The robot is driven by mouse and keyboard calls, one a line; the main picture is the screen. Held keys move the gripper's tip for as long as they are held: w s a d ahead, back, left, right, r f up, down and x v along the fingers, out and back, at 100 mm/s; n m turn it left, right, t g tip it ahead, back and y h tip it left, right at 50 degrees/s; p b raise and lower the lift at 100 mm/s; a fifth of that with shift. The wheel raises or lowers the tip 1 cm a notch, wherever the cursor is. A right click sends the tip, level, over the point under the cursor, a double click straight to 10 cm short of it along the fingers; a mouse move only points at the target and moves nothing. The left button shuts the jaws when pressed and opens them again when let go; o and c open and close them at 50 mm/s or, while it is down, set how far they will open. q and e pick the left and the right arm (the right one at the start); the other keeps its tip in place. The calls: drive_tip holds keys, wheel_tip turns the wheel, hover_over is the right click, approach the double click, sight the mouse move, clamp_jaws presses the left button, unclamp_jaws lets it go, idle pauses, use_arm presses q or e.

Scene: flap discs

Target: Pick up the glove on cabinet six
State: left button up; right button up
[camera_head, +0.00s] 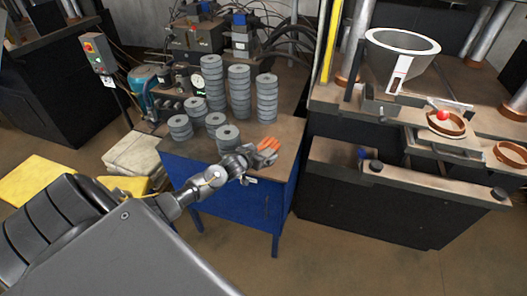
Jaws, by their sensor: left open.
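An orange item (269,144), which looks like the glove, lies at the right part of the brown top of a blue cabinet (245,207). A small white label is on the cabinet's front, but its number is too small to read. My left gripper (266,156) is over the front of the cabinet top, right at the orange item, and hides part of it. It is open. I cannot tell whether its fingers touch the item. My right gripper is not in view.
Stacks of grey discs (239,92) fill the back and left of the cabinet top, close to my left gripper. A dark machine bench (385,192) with a grey bowl (402,55) stands to the right. Yellow sheets (38,182) lie on the floor at left.

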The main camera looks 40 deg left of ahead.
use_arm(q)
drive_tip(key=shift+c, duration=0.3)
drive_tip(key=c, duration=1)
drive_tip(key=shift+r, duration=0.15)
